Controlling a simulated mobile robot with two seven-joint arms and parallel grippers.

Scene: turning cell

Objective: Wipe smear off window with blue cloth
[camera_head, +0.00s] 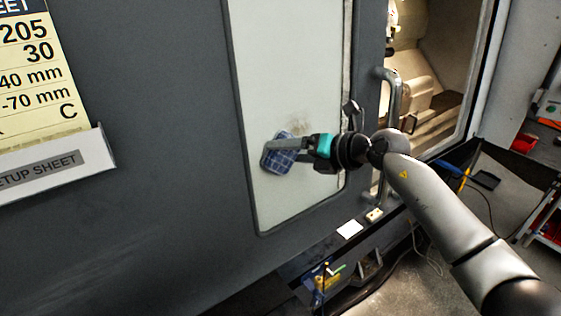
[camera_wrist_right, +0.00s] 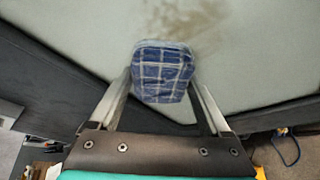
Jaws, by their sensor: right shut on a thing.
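The blue cloth (camera_head: 278,156), checked with pale lines, is held at the window (camera_head: 285,60) in the dark machine door. My right gripper (camera_head: 279,146) is shut on it, and the cloth appears to be against or very near the pane. In the right wrist view the cloth (camera_wrist_right: 160,72) sits between the two fingers. A brownish smear (camera_head: 299,127) shows on the pane just above and right of the cloth. In the right wrist view the smear (camera_wrist_right: 172,22) lies just beyond the cloth's far edge. My left gripper is not in view.
A door handle (camera_head: 390,95) stands out right of the window, near my right arm. The machine opening (camera_head: 425,70) is beyond it. A setup sheet holder (camera_head: 55,165) is on the left. Small items lie below the door.

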